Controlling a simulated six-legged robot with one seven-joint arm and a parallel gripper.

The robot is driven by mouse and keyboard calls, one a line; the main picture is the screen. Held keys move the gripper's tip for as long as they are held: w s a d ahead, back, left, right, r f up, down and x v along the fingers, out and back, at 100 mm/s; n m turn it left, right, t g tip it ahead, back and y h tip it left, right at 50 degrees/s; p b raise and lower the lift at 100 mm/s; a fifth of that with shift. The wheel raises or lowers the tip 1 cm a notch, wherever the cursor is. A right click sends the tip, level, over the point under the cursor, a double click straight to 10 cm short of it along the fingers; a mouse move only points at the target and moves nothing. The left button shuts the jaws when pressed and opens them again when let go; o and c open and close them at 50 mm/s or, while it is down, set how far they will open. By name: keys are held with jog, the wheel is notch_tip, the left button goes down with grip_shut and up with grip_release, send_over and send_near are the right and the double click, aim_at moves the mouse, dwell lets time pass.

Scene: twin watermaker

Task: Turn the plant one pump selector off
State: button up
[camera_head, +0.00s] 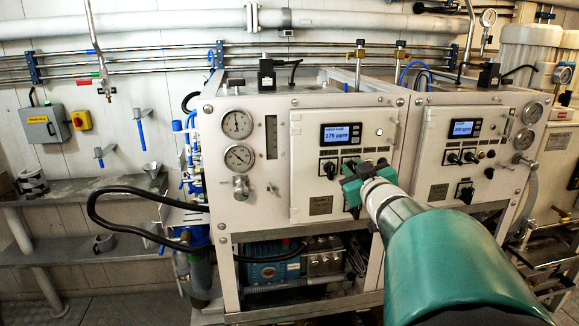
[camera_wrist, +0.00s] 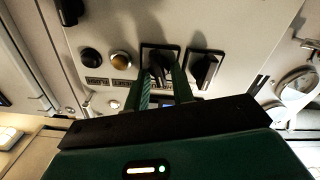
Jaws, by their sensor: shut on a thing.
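The left plant panel (camera_head: 307,197) is a white cabinet face with a lit display (camera_head: 342,134) reading about 175 ppm. Below the display is a row with two black selectors. The left selector (camera_head: 329,168) is uncovered; it also shows in the wrist view (camera_wrist: 205,68). The other selector (camera_wrist: 157,66) sits between the fingers of my gripper (camera_wrist: 160,82), which is shut on its handle. In the head view, my green gripper (camera_head: 358,180) is at the panel and partly hides this selector.
Two round buttons, one black (camera_wrist: 90,56) and one amber (camera_wrist: 121,60), lie beside the held selector. Another black knob (camera_wrist: 68,11) is close by. A right panel (camera_head: 465,150) has similar selectors. A black hose (camera_head: 110,225) loops at the left.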

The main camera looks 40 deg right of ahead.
jog(key=n, duration=0.4)
jog(key=shift+a+n, duration=0.1)
jog(key=shift+n, duration=0.2)
jog(key=shift+f+n, duration=0.1)
jog(key=shift+n, duration=1.6)
jog(key=o, duration=0.7)
jog(key=v, duration=1.3)
jog(key=shift+s+a+f, duration=0.1)
jog(key=shift+s+a, duration=0.15)
jog(key=shift+s, duration=0.05)
